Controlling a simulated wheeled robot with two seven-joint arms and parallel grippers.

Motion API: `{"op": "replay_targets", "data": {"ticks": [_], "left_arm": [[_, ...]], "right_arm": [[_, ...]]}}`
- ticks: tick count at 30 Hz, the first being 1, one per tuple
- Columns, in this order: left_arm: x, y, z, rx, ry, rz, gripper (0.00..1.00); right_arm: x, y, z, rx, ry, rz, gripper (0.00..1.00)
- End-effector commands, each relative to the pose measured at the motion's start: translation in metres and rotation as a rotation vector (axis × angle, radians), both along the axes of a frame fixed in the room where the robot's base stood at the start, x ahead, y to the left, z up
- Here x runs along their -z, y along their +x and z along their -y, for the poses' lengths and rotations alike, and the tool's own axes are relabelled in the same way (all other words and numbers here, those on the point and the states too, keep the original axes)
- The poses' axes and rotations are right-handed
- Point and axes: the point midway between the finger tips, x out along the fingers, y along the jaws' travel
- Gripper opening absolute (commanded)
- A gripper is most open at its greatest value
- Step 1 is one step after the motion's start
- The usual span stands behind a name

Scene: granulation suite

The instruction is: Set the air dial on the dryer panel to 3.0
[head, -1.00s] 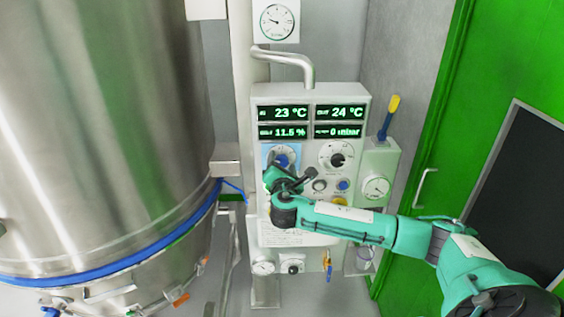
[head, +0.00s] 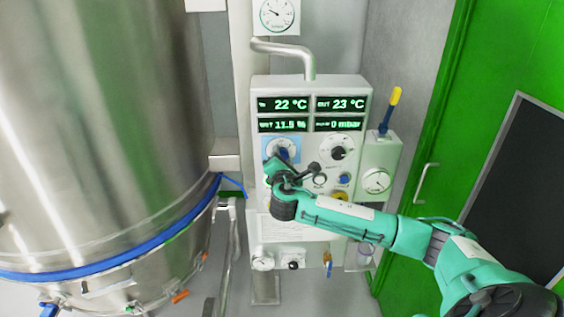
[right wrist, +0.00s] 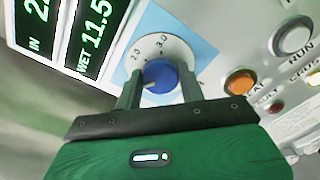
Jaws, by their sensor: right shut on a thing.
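The dryer panel (head: 262,205) is a light grey box with green readouts. Its air dial (right wrist: 183,42) is a white disc on a light blue plate, with a blue knob (right wrist: 165,76) in the middle. My right gripper (right wrist: 160,90) is shut on the blue knob, one finger on each side. The knob also shows in the head view (head: 284,153), partly hidden by the gripper. My left gripper is out of view.
A second dial with a black knob (head: 338,153) is right of the air dial. An orange button (right wrist: 240,82) and a grey button (right wrist: 292,38) are close to my gripper. A steel vessel (head: 110,130) stands left, a green door (head: 425,150) right.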

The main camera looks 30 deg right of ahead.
Motion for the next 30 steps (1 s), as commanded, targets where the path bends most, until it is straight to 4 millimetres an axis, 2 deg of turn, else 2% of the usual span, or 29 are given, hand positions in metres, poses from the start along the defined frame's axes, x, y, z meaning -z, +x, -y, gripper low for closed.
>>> {"op": "replay_targets", "data": {"ticks": [1, 12, 30], "left_arm": [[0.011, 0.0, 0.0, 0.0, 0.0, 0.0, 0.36], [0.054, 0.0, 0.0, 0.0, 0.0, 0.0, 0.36], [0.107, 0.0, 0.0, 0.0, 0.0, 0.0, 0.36]], "right_arm": [[0.007, 0.0, -0.001, 0.0, 0.031, 0.018, 0.17], [0.008, 0.0, 0.0, 0.001, 0.322, 0.196, 0.17], [0.007, 0.0, 0.0, 0.001, 0.809, 0.494, 0.17]]}}
